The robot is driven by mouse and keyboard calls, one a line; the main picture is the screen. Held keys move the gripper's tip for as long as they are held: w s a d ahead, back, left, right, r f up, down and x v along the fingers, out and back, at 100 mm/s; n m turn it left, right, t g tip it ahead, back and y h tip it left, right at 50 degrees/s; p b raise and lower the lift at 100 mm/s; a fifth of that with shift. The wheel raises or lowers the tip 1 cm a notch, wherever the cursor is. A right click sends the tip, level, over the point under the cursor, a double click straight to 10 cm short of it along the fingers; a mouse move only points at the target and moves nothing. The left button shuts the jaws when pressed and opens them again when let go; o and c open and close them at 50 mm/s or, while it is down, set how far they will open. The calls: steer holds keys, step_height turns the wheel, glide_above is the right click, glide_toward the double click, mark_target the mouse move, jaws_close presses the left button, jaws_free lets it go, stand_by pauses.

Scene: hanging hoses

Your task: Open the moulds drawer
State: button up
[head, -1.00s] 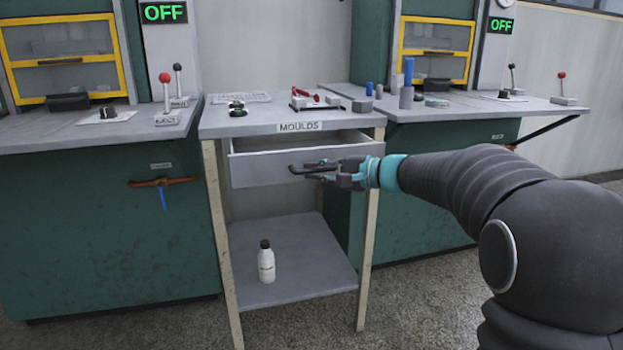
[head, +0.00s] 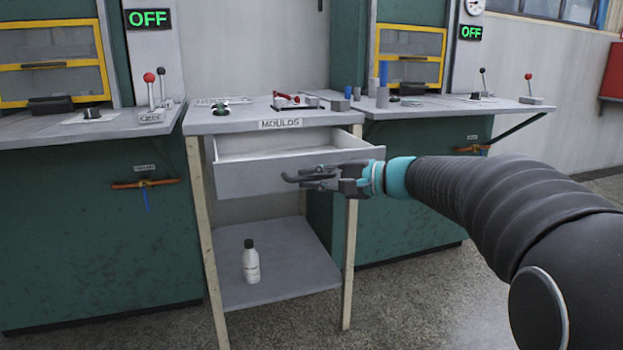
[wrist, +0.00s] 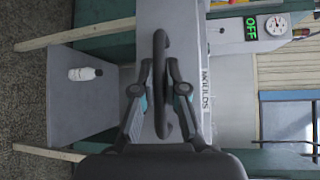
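The moulds drawer (head: 255,177) is a grey drawer under the worktop labelled MOULDS. It stands partly pulled out, and its pale, empty-looking inside shows behind the front panel. Its dark bar handle (head: 291,179) is on the front; in the wrist view the handle (wrist: 161,110) runs upright between the two fingers. My gripper (head: 318,178) is at the handle, reaching in from the right, with a finger on each side (wrist: 160,68). It appears shut on the handle, though the exact contact is hard to see.
A white bottle (head: 250,262) stands on the lower shelf (head: 295,255). Red-handled tools (head: 290,101) and small parts lie on the worktop (head: 240,122). Green machines with levers (head: 149,95) flank the table on both sides. The floor in front is clear.

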steer(key=o, duration=0.4)
steer(key=shift+a, duration=0.15)
steer(key=shift+d, duration=0.25)
steer(key=v, duration=1.2)
steer(key=shift+a, duration=0.1)
